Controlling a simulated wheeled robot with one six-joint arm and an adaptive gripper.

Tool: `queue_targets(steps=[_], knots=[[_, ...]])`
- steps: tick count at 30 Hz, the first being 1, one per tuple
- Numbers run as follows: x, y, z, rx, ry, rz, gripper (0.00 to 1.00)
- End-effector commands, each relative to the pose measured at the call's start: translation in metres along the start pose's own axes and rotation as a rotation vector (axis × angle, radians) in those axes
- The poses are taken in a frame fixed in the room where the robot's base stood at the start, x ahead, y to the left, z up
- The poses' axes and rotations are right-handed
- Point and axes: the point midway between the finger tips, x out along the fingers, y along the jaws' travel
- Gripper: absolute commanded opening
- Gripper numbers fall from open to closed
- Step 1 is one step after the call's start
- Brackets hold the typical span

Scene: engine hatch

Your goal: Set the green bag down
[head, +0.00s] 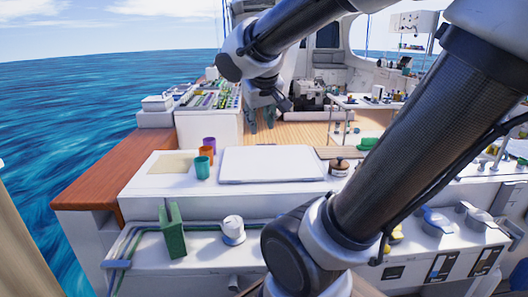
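A green upright bag-like object (173,238) with a narrow raised top stands on the low white ledge at the lower left. It looks like the green bag, and it is apart from my gripper in the picture. My gripper (283,102) is at the end of my arm at upper centre, pointing down in front of the far deck. It is small and dark here, so its finger opening is unclear. I see no green bag in it.
A white counter holds a flat white panel (270,164), a teal cup (202,168), an orange cup (207,154) and a purple cup (210,142). A white round fitting (233,230) is right of the green object. A brown bench (120,172) borders the water.

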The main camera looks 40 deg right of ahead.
Motion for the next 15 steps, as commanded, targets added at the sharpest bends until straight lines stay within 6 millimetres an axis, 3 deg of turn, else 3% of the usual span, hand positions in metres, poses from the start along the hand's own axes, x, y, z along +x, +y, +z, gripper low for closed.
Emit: queue_targets(steps=[1,3,6,9,15], knots=[[-0.011,-0.002,0.027,-0.026,-0.043,-0.046,0.32],[-0.022,-0.012,0.063,-0.082,-0.107,-0.127,0.32],[-0.034,-0.027,0.097,-0.150,-0.157,-0.230,0.32],[-0.040,-0.037,0.113,-0.189,-0.178,-0.289,0.32],[-0.041,-0.040,0.117,-0.200,-0.183,-0.304,0.32]])
